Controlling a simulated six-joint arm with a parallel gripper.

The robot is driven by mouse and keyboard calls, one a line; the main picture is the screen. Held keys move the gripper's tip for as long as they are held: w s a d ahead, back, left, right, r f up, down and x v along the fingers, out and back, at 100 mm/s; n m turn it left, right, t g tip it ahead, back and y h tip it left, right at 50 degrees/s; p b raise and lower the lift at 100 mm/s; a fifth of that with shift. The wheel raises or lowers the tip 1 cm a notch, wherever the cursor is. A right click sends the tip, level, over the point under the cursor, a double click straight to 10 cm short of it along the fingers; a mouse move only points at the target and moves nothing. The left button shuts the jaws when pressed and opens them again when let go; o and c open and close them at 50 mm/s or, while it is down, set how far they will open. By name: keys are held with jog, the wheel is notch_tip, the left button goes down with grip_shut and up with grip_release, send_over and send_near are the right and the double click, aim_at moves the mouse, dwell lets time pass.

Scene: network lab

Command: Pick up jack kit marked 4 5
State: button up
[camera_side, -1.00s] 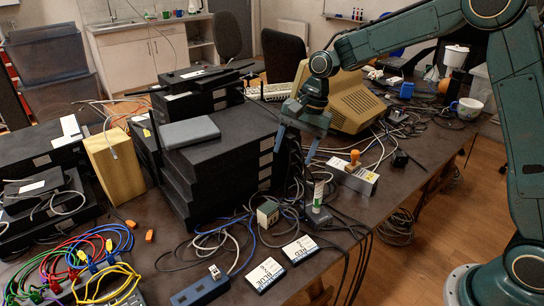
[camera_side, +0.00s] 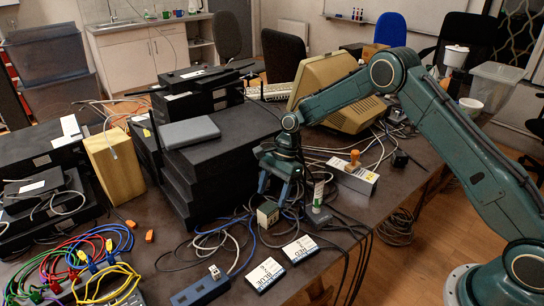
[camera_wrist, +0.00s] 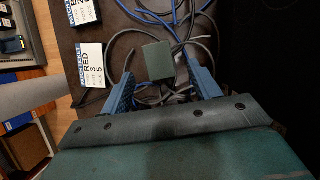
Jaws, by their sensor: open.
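I cannot read a 4 5 marking on anything. Two flat white-labelled kits lie on the table front. One reads BLUE (camera_side: 265,275) and the other reads RED (camera_side: 299,249), with small digits after the word. In the wrist view the RED kit (camera_wrist: 92,66) lies left of my fingers, its digits looking like 3 5. The BLUE kit (camera_wrist: 84,12) is cut off at the top. A small grey-green block (camera_side: 268,214) stands behind them; in the wrist view the block (camera_wrist: 155,61) shows between and beyond my fingertips. My gripper (camera_side: 274,196) is open and empty, low above the block.
Loose cables surround the block. A blue box (camera_side: 200,291) lies at the front edge, and a dark stack of equipment (camera_side: 222,150) stands left of my gripper.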

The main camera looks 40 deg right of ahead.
aim_at(268, 207)
jog(key=shift+x, duration=1.15)
jog(key=shift+f, duration=0.1)
jog(key=shift+x, duration=2.5)
jog(key=shift+c, duration=0.4)
jog(key=c, duration=1)
